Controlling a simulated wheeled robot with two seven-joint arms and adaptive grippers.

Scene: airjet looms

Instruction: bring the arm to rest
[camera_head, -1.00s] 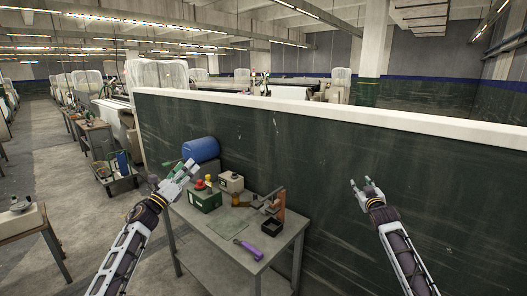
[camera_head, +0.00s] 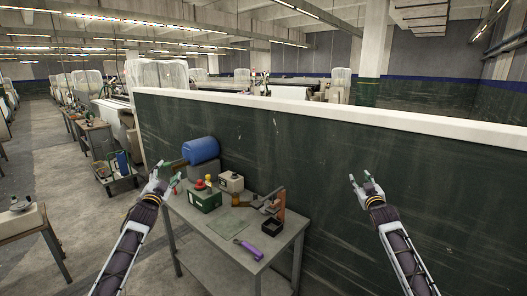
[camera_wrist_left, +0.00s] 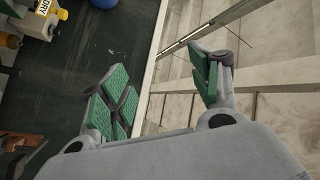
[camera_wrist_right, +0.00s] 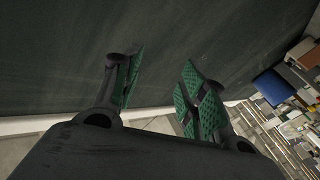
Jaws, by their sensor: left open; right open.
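My left gripper (camera_head: 166,181) is open and empty, raised in the air at the left edge of the small grey table in the head view. Its two green-padded fingers are spread apart in the left wrist view (camera_wrist_left: 165,90). My right gripper (camera_head: 364,182) is open and empty, held up in front of the dark green partition wall. Its green-padded fingers are apart with nothing between them in the right wrist view (camera_wrist_right: 157,88). Neither gripper touches anything in view.
The grey table (camera_head: 222,236) holds a blue cylinder (camera_head: 200,150), a green box (camera_head: 205,199), a purple-handled tool (camera_head: 248,249), a black tray (camera_head: 271,227) and an orange-brown stand (camera_head: 279,202). The green partition wall (camera_head: 320,150) runs behind. A wooden bench (camera_head: 22,222) stands at left.

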